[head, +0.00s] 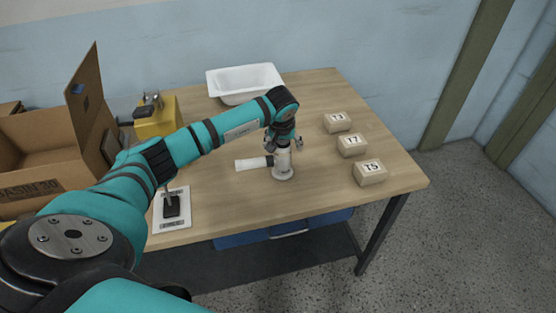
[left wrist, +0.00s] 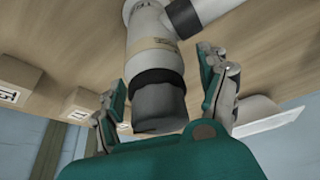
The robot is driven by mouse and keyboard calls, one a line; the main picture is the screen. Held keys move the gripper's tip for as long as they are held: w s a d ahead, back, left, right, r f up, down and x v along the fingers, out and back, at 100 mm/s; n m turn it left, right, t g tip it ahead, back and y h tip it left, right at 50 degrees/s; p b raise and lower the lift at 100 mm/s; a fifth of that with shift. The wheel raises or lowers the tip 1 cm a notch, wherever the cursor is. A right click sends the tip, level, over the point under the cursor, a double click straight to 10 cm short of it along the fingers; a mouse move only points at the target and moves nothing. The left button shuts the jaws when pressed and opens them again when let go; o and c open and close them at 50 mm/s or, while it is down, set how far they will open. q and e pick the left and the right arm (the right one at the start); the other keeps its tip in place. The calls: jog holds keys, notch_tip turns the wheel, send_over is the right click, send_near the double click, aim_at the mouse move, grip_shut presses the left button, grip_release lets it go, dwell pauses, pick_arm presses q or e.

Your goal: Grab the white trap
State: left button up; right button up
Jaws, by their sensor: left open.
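The white trap (head: 282,167) stands upright on the wooden table, with a side pipe reaching left. My left gripper (head: 284,143) points down over its top, and its fingers are spread. In the left wrist view, the trap (left wrist: 153,58) has a dark upper end that lies between the two open fingers of the left gripper (left wrist: 168,80). A gap shows on both sides, so the fingers do not grip it. In the head view the arm's wrist hides part of the trap's top. My right gripper is not in view.
Small boxes labelled T3 (head: 337,122), T7 (head: 351,145) and T5 (head: 369,173) stand right of the trap. A white tub (head: 243,82) is at the back. An open cardboard box (head: 40,160) is left, and a card with a black item (head: 172,207) lies front left.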

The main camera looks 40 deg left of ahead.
pick_arm(q)
grip_shut()
dwell(0.6)
